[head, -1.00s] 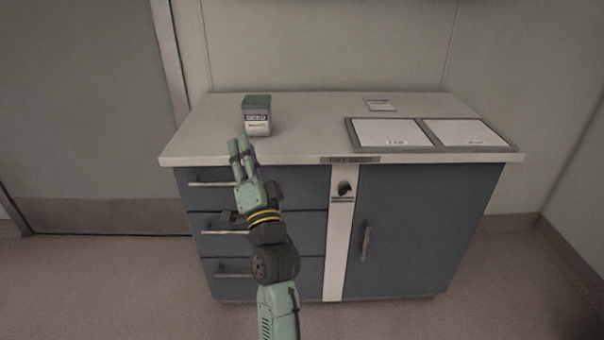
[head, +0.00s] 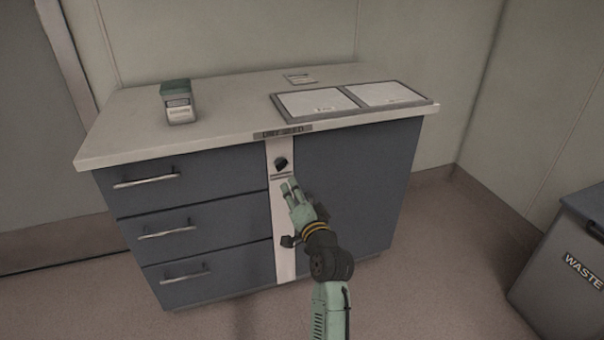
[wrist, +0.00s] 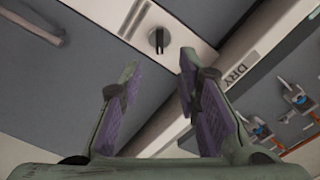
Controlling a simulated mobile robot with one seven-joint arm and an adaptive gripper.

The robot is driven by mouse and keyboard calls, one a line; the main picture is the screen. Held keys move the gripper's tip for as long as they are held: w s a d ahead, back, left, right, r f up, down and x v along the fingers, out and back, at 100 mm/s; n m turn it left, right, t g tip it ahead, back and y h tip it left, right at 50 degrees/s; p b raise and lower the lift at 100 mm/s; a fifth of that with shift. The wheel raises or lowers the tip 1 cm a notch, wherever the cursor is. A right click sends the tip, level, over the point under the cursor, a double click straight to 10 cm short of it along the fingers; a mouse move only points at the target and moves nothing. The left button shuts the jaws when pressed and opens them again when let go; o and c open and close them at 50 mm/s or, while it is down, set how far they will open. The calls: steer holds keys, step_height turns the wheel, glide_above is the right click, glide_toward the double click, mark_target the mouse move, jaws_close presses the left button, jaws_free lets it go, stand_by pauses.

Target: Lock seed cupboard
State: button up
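The seed cupboard (head: 355,180) is the blue-grey door on the right half of the cabinet. Its black lock knob (head: 280,163) sits on the white vertical strip (head: 284,250) left of the door. In the wrist view the knob (wrist: 158,40) shows as a dark bar on a round grey base, ahead of the fingers. My gripper (head: 291,187) is just in front of the strip, below the knob in the head view. Its two purple-padded fingers (wrist: 157,85) are apart with nothing between them. The door handle is hidden behind my arm in the head view.
Three drawers (head: 190,190) with bar handles fill the cabinet's left half. On the countertop (head: 230,100) stand a green-lidded container (head: 178,102), a tray with two white panels (head: 350,99) and a small card (head: 299,79). A waste bin (head: 565,260) stands at the right.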

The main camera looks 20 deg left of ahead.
mark_target(283, 168)
steer(key=p+x, duration=0.1)
steer(key=x, duration=0.9)
steer(key=shift+w+a+p, duration=0.3)
jaws_close()
